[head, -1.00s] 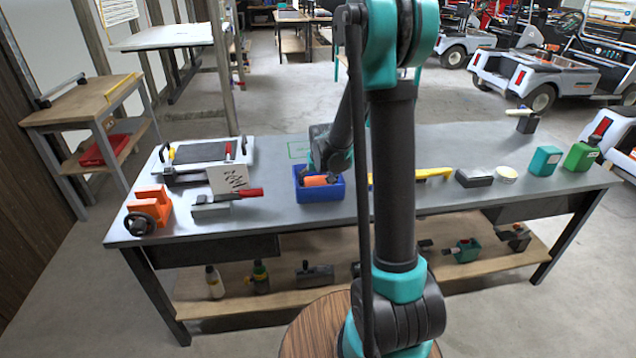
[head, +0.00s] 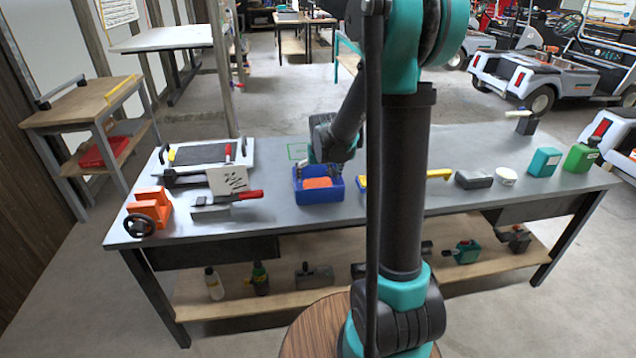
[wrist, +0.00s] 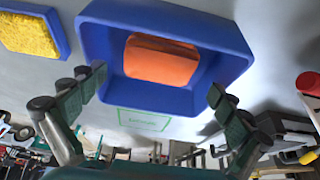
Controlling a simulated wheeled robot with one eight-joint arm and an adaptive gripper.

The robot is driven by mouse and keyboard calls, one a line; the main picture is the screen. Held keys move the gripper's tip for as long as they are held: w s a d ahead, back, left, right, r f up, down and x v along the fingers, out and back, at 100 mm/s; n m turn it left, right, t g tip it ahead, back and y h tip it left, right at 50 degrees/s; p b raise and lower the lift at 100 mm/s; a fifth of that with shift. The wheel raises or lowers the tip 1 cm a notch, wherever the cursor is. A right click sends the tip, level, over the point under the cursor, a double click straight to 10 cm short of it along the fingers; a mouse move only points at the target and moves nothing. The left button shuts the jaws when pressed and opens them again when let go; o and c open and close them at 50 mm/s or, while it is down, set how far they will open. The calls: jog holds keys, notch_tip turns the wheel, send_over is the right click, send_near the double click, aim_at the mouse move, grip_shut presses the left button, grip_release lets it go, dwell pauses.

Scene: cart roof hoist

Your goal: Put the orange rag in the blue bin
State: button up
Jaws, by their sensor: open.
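The orange rag (head: 318,183) lies inside the blue bin (head: 319,197) on the workbench. In the wrist view the rag (wrist: 162,59) rests within the walls of the bin (wrist: 239,45), with no finger touching it. My gripper (head: 322,168) is just above the bin at its far side. In the wrist view my gripper (wrist: 155,100) has its two fingers spread wide and empty, one on each side of the bin's lower edge.
The grey workbench (head: 430,205) holds a yellow tool (head: 438,174) right of the bin, and a red-handled tool (head: 249,195) and an orange vise (head: 149,207) to the left. A blue-rimmed tray with a yellow sponge (wrist: 28,38) is beside the bin. A green outline (wrist: 143,119) marks the bench.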

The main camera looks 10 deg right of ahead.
jog(key=v, duration=0.7)
jog(key=s+d+f, duration=0.2)
jog(key=s+f, duration=0.2)
jog(key=s, duration=0.8)
jog(key=s+d+f, duration=0.2)
jog(key=s+f, duration=0.2)
jog(key=s, duration=0.9)
jog(key=shift+s, duration=0.25)
